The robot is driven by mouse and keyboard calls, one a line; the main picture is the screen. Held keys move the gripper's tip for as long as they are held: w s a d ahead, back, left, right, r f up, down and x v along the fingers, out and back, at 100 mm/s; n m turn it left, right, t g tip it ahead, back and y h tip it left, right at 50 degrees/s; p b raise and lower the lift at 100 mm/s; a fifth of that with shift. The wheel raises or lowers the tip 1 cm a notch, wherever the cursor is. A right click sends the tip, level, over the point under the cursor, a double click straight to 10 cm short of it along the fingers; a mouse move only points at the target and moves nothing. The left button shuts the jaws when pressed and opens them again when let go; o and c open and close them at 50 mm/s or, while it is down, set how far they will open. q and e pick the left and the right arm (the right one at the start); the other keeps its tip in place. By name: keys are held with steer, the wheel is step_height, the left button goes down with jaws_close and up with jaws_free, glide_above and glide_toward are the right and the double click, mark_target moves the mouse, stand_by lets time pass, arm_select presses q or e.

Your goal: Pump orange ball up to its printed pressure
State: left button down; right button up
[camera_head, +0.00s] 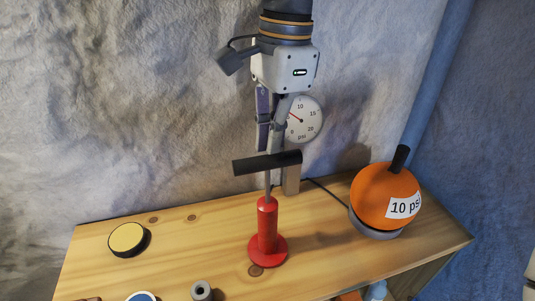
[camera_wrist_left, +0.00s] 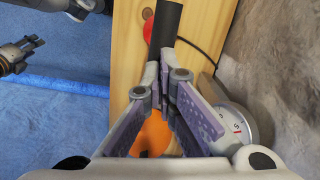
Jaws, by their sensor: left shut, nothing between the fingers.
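The orange ball (camera_head: 382,197) sits in a grey ring stand (camera_head: 378,233) at the bench's right; its label reads "10 psi" and a black stem is on top. It also shows in the wrist view (camera_wrist_left: 152,138). The red pump (camera_head: 267,228) stands upright, its black handle (camera_head: 250,165) raised on a bare rod; the handle shows in the wrist view (camera_wrist_left: 166,25). The round gauge (camera_head: 303,118) has a red needle pointing upper left, apparently between 5 and 10. My left gripper (camera_head: 275,145) is shut and empty just above the handle. My right gripper (camera_wrist_left: 24,50) is small in the wrist view.
A yellow-topped disc (camera_head: 126,237) lies at the left of the wooden bench (camera_head: 185,262). A blue-topped disc (camera_head: 141,297) and a grey ring (camera_head: 201,291) are at the front. A thin black hose (camera_head: 325,190) runs towards the ball. A wall stands close behind.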

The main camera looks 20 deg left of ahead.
mark_target(289, 153)
arm_select(q)
steer(key=shift+f, duration=0.1)
step_height(289, 153, down, 5)
steer(key=shift+f, duration=0.2)
steer(key=shift+w+d+r, duration=0.2)
steer(key=shift+w+d, duration=0.3)
steer(key=shift+w+d+r, duration=0.15)
steer(key=shift+w+d, duration=0.35)
steer(key=shift+w+d+r, duration=0.1)
steer(key=shift+r, duration=0.15)
step_height(289, 153, up, 12)
steer(key=shift+w+d, duration=0.4)
stand_by(0.4)
